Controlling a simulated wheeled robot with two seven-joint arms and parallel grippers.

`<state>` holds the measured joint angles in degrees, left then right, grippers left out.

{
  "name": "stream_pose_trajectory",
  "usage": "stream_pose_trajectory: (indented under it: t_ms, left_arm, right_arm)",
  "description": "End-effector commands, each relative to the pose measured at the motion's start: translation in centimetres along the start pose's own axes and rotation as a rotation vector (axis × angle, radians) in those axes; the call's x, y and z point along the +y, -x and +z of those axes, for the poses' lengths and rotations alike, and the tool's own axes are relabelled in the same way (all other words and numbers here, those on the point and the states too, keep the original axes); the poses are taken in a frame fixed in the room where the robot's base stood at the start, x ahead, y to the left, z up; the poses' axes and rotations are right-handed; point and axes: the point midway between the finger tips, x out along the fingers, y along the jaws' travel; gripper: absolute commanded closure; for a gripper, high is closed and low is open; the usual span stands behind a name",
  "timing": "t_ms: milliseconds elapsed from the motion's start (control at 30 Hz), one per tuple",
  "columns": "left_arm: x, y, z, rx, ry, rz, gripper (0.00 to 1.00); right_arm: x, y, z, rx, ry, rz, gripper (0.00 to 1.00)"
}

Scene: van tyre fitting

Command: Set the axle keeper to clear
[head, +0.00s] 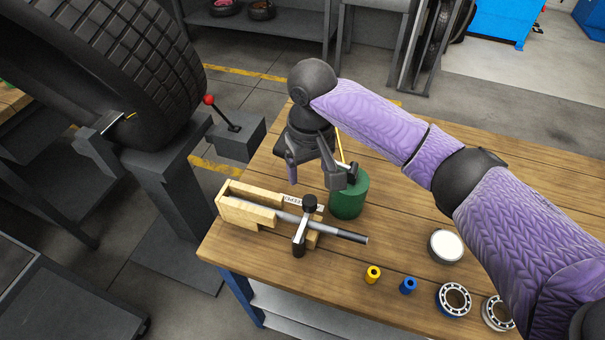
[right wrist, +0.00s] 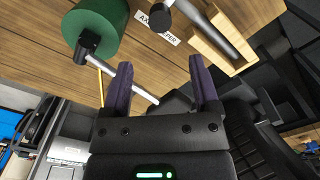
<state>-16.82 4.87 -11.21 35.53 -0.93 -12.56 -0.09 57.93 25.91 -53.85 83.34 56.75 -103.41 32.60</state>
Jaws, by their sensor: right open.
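The axle keeper is a grey bar (head: 300,236) with a black knob (head: 310,202), standing across a metal shaft (head: 345,236) in a pale wooden cradle (head: 237,212) on the bench. A white label, partly hidden in the head view, lies behind it; the right wrist view shows the label (right wrist: 158,27), the knob (right wrist: 160,14) and the cradle (right wrist: 222,45). My right gripper (head: 313,178) points down above the bench, behind the keeper and apart from it. Its fingers (right wrist: 158,64) are open, with nothing held between them. My left gripper is out of view.
A white-topped tin (head: 445,246), yellow and blue bushes (head: 373,274) and bearings (head: 454,299) sit front right. A tyre (head: 130,70) and red-knobbed lever (head: 209,100) stand left of the bench.

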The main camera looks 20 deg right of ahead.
Motion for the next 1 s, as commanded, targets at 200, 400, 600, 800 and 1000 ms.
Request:
stream_pose_trajectory:
  t_ms: [200, 400, 600, 800, 1000]
  left_arm:
    - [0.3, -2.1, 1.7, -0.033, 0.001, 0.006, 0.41]
    - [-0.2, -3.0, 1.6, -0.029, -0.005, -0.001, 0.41]
    - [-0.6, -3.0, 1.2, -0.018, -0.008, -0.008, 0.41]
    - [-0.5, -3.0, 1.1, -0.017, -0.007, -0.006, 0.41]
    - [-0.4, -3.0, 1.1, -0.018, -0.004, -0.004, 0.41]
  right_arm:
    - [0.0, -5.9, 0.1, -0.005, 0.0, 0.001, 0.22]
    - [0.1, -8.7, 0.1, -0.002, -0.001, 0.001, 0.22]
    - [0.0, -9.0, 0.0, 0.0, 0.0, 0.001, 0.22]
    - [0.0, -9.0, 0.0, 0.0, 0.0, 0.001, 0.43]
    - [0.0, -9.0, 0.0, 0.0, 0.0, 0.001, 0.86]
